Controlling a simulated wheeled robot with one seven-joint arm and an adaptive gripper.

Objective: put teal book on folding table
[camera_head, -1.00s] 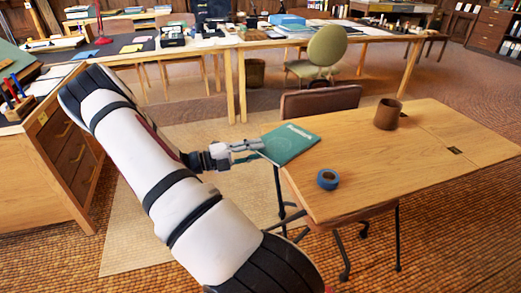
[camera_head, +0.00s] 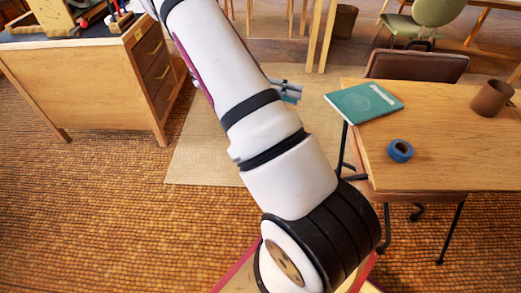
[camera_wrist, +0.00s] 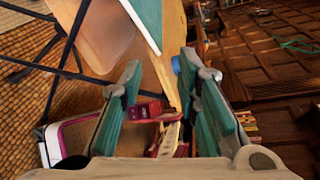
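A teal cover, the book (camera_wrist: 147,18), shows at the top of the wrist view beyond the fingertips.
A blue tape roll (camera_head: 399,151) and a brown mug (camera_head: 491,98) stand on the folding table. A brown chair (camera_head: 415,66) is behind it. A wooden drawer desk (camera_head: 110,75) is at the left. Open floor lies between desk and table.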

